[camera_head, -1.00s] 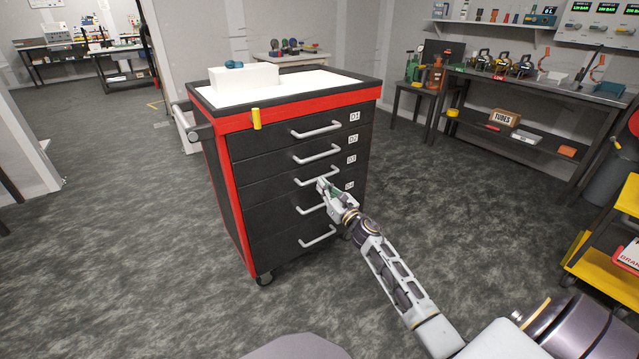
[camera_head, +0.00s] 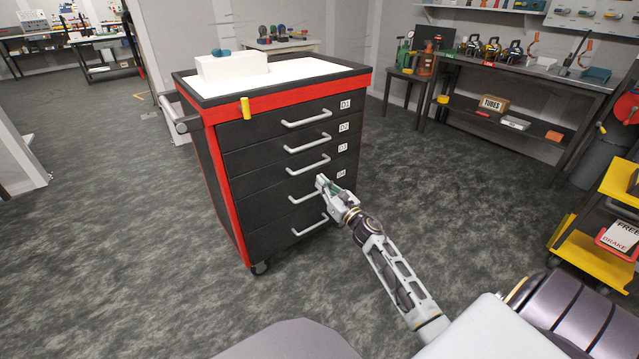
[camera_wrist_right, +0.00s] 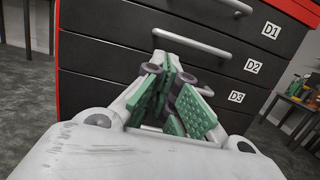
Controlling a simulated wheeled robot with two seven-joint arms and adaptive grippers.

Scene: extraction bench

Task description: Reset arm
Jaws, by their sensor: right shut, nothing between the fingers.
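My right arm reaches in from the lower right of the head view. Its gripper (camera_head: 322,184) is in front of the lower drawers of the black and red tool cabinet (camera_head: 230,208), near the D4 label (camera_head: 341,174). In the right wrist view the green-padded fingers (camera_wrist_right: 172,92) are shut with nothing between them. The cabinet's drawers all look closed. My left gripper is not in view.
A white box (camera_head: 232,68) with a blue item stands on the cabinet top. A workbench (camera_head: 470,72) with tools is at the back right. A yellow cart (camera_head: 585,258) stands at the right edge. The floor left of the cabinet is clear.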

